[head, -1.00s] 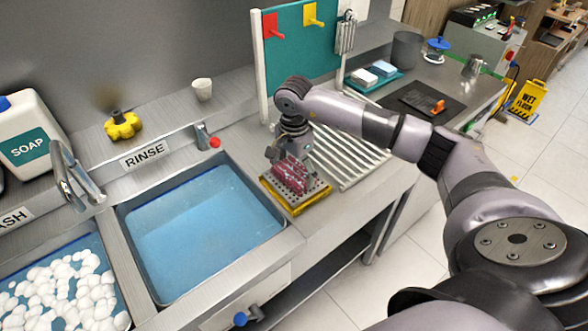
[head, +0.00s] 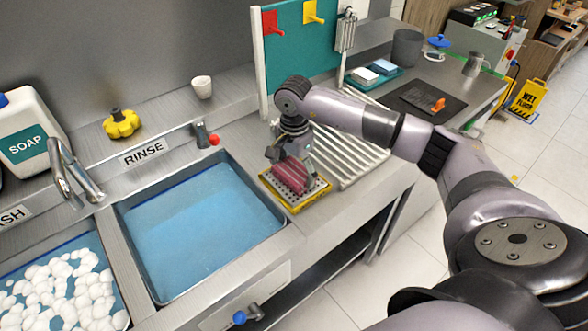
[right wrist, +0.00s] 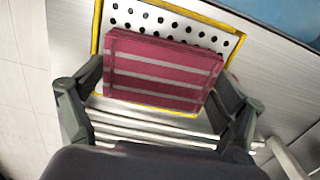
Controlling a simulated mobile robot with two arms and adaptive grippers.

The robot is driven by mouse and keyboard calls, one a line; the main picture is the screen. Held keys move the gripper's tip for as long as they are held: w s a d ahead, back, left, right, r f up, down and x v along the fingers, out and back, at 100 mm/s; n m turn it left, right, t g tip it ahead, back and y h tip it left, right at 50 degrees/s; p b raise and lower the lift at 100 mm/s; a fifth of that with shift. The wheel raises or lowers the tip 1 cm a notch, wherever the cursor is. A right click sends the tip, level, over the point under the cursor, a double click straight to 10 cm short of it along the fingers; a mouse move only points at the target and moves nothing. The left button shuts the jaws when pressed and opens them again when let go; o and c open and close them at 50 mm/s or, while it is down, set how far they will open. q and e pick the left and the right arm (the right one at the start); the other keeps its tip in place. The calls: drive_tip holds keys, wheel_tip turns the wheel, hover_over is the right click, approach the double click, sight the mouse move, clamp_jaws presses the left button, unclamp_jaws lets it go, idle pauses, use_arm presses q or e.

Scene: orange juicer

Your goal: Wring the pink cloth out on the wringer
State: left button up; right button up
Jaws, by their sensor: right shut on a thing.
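The pink cloth (head: 290,175) is a folded block with pale stripes. It lies on the wringer (head: 318,192), a perforated metal plate with a yellow rim, beside the rinse basin. My right gripper (head: 292,158) is above the wringer and shut on the cloth. In the right wrist view, the cloth (right wrist: 160,72) sits between the two fingers (right wrist: 160,95), with the holed wringer plate (right wrist: 150,15) behind it. I cannot tell how hard the cloth presses on the plate. My left gripper is not in view.
The rinse basin (head: 200,235) with blue water is left of the wringer. A ribbed drainboard (head: 350,160) lies right of it, under my arm. A teal pegboard (head: 300,50) stands behind. The soapy wash basin (head: 60,285) is at far left.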

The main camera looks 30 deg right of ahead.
idle(0.3)
drive_tip(key=shift+r+p, duration=1.85)
drive_tip(key=shift+r, duration=1.65)
